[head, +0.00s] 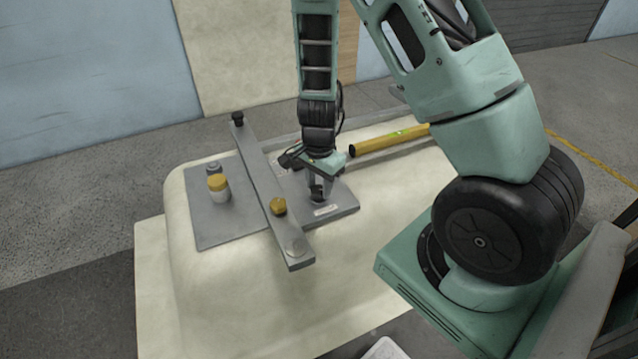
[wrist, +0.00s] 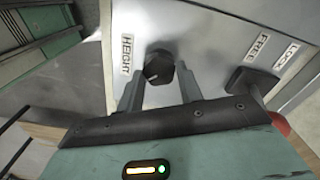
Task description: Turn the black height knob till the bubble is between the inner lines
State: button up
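The black height knob (wrist: 160,66) is a faceted knob with a pale pointer line, beside the HEIGHT label (wrist: 126,54) on a grey plate. My gripper (wrist: 159,78) is open, with one finger on each side of the knob; I cannot tell whether they touch it. In the head view my gripper (head: 318,191) points down at the grey plate (head: 343,200) and largely hides the knob. A yellow spirit level (head: 375,143) with a green vial (head: 398,133) lies behind and to the right. Its bubble and lines are too small to read.
A dark lever (wrist: 250,82) stands beside the FREE (wrist: 262,45) and LOCK labels. A grey bar (head: 262,180) with a yellow knob (head: 278,206) crosses left of my gripper. The pale tub shell (head: 250,310) is clear in front.

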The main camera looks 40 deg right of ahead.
aim_at(319, 188)
jog(key=c, duration=0.4)
jog(key=shift+n, duration=1.7)
jog(key=o, duration=0.9)
jog(key=shift+o, duration=0.2)
notch_tip(319, 188, up, 17)
jog(key=p, duration=0.2)
jog(key=shift+r, duration=0.2)
